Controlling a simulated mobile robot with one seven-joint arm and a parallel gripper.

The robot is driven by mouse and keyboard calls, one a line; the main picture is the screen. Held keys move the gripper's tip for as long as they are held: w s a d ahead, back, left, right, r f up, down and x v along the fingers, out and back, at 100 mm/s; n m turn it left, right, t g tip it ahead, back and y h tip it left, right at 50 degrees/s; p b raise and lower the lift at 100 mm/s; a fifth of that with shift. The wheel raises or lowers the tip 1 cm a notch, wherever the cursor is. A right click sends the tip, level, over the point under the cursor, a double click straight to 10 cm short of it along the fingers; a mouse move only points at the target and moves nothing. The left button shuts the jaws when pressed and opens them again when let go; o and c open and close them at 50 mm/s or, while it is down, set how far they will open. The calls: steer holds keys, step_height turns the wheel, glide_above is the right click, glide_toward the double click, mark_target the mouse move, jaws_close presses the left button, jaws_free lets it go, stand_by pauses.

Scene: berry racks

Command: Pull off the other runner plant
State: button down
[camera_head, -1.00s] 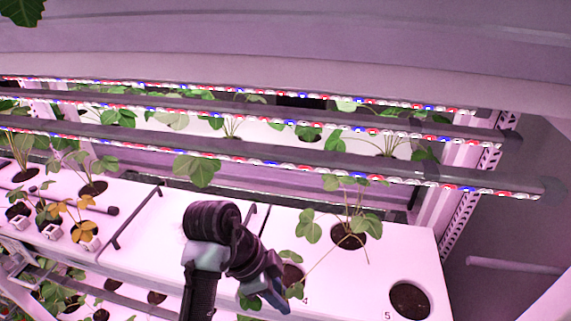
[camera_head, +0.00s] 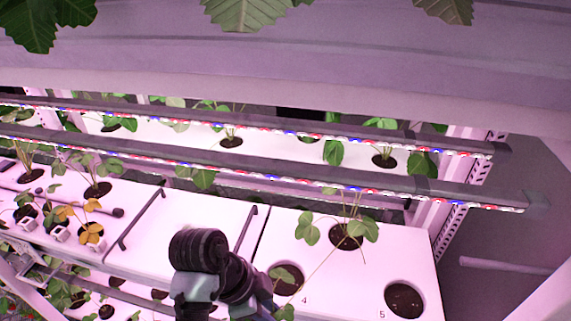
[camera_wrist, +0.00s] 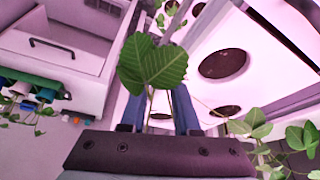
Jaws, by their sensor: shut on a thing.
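My gripper (camera_wrist: 159,100) is shut on the thin stem of a runner plant (camera_wrist: 152,64), whose broad green leaves rise above the blue fingers in the wrist view. In the head view my gripper is at the bottom edge, its fingertips mostly out of sight, with a leaf of the runner plant (camera_head: 285,312) beside it. Hole 4 (camera_head: 286,279) shows dark soil and no plant standing in it. The mother plant (camera_head: 347,230) stands in the hole behind, and a thin runner (camera_head: 322,259) trails from it toward my gripper. Where the runner ends is unclear.
Hole 5 (camera_head: 404,300) at right holds bare soil. Dark light bars (camera_head: 330,183) cross above the white trough (camera_head: 372,279). Yellowing and green plants (camera_head: 91,233) stand at left. A black handle (camera_head: 141,218) lies left of my arm. Leaves hang at the top.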

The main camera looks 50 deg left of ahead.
steer(key=shift+s+d+r+p, duration=0.15)
steer(key=shift+s+d+p, duration=0.2)
steer(key=shift+s+p, duration=0.45)
steer(key=shift+s+d+r+p, duration=0.1)
steer(key=shift+s+d+p, duration=0.25)
steer(key=shift+s+p, duration=0.4)
steer(key=shift+s, duration=0.2)
steer(key=shift+s+d, duration=0.15)
steer(key=shift+s, duration=0.15)
stand_by(0.5)
